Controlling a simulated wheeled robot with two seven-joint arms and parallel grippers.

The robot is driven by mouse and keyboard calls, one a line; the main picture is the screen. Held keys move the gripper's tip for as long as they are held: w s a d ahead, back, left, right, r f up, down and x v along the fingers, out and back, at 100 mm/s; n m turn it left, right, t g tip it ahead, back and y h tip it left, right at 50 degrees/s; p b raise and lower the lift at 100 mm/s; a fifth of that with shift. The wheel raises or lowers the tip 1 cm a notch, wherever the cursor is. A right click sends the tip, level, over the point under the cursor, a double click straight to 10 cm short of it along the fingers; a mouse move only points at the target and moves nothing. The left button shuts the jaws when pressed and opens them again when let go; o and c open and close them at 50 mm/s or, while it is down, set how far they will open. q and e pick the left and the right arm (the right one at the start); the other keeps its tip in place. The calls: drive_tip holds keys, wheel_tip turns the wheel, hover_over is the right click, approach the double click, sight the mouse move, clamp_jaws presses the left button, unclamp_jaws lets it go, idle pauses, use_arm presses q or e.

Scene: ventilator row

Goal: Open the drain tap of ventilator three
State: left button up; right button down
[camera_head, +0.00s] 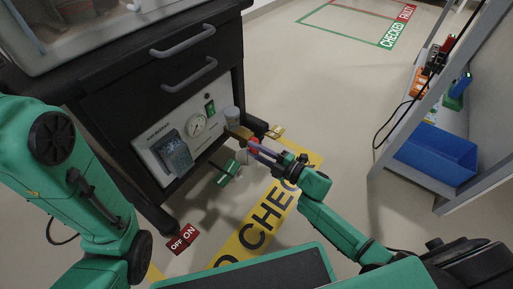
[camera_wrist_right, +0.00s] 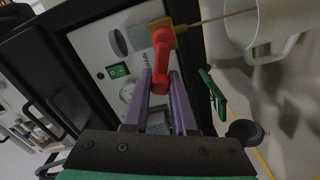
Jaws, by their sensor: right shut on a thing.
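The drain tap's red handle (camera_head: 254,146) is low at the right end of the ventilator's white front panel (camera_head: 158,160). In the right wrist view the red handle (camera_wrist_right: 162,62) runs from a brass-coloured fitting (camera_wrist_right: 162,36) down between the purple fingers. My right gripper (camera_head: 262,152) is shut on this handle; it also shows in the wrist view (camera_wrist_right: 160,85). The handle's lower end sits between the fingers. I cannot read a unit number. My left arm is at the left, but its gripper is out of view.
The panel has a gauge (camera_head: 197,124) and a green switch (camera_head: 210,108). A pale handled vessel (camera_wrist_right: 270,30) is close right of the tap in the wrist view. A red ON/OFF sign (camera_head: 183,238) and yellow floor marking (camera_head: 240,235) lie below. A shelf with a blue bin (camera_head: 436,153) stands right.

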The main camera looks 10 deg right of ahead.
drive_tip(key=shift+f+n+b, duration=0.3)
drive_tip(key=shift+f+n, duration=0.2)
drive_tip(key=shift+n, duration=0.6)
drive_tip(key=shift+s, duration=0.1)
drive_tip(key=c, duration=0.7)
unclamp_jaws()
